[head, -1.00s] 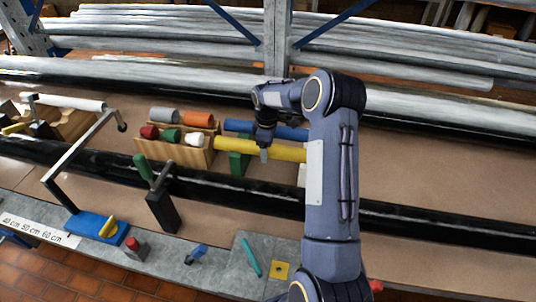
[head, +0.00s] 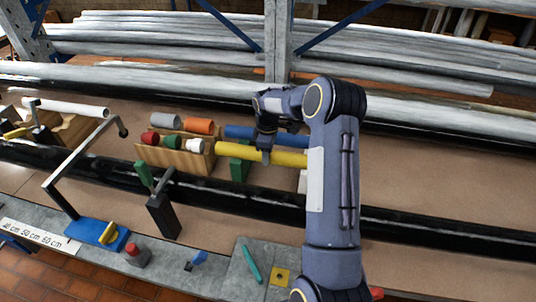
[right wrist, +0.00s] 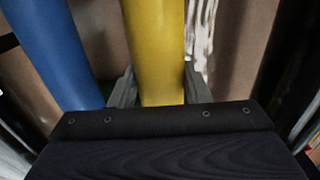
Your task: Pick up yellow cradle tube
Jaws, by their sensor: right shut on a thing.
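The yellow tube (head: 287,158) lies level in the head view, its left end by the wooden tube box. It also shows upright in the right wrist view (right wrist: 157,50), between the two fingers. My right gripper (head: 266,157) is shut on the yellow tube near its left part. A green cradle block (head: 239,168) stands at the tube's left part; whether the tube touches it I cannot tell. The tube's right end is hidden behind my right arm. My left gripper is not in view.
A blue tube (head: 240,131) lies just behind the yellow one, and shows left of it in the wrist view (right wrist: 55,50). A wooden box (head: 175,156) with several coloured tubes stands left. A black pipe (head: 250,197) runs in front. The brown board (head: 430,180) is clear on the right.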

